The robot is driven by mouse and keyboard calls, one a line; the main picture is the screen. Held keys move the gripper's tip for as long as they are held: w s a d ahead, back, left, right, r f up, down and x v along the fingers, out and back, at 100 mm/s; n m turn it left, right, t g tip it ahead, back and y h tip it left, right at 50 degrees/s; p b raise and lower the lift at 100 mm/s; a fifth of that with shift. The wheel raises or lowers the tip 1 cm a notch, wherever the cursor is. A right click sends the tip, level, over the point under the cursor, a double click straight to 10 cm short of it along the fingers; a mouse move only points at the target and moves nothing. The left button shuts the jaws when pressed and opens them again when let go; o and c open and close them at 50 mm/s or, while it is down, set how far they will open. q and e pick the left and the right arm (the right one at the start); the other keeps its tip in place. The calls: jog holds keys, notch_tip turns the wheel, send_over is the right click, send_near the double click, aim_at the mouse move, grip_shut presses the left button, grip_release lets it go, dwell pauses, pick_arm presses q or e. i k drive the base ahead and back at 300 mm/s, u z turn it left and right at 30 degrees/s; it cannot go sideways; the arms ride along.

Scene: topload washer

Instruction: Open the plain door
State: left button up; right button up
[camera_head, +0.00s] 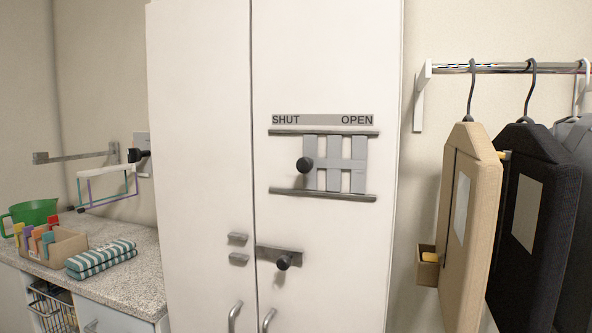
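A tall white cabinet has two doors side by side, both closed. The left door (200,130) has a plain face, with two small grey brackets (238,249) near the seam and a curved metal handle (235,317) at the bottom. The right door (325,90) carries a slatted slider panel with a black knob (304,164) under a strip lettered SHUT and OPEN. Lower on it is a grey bolt plate (268,253) with a black knob (283,262); its left end stops near the seam, apart from the brackets. A second handle (268,320) is below. Neither gripper is in view.
At left, a speckled counter (135,275) holds a green jug (33,212), a box of colored items (50,245) and striped towels (100,258). A wall rail (85,157) with a hanging frame is above. At right, garments (470,210) hang from a rail (500,68).

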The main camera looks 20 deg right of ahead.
aim_at(199, 58)
jog(key=u, duration=1.85)
jog(key=i, duration=1.15)
jog(key=z, duration=2.1)
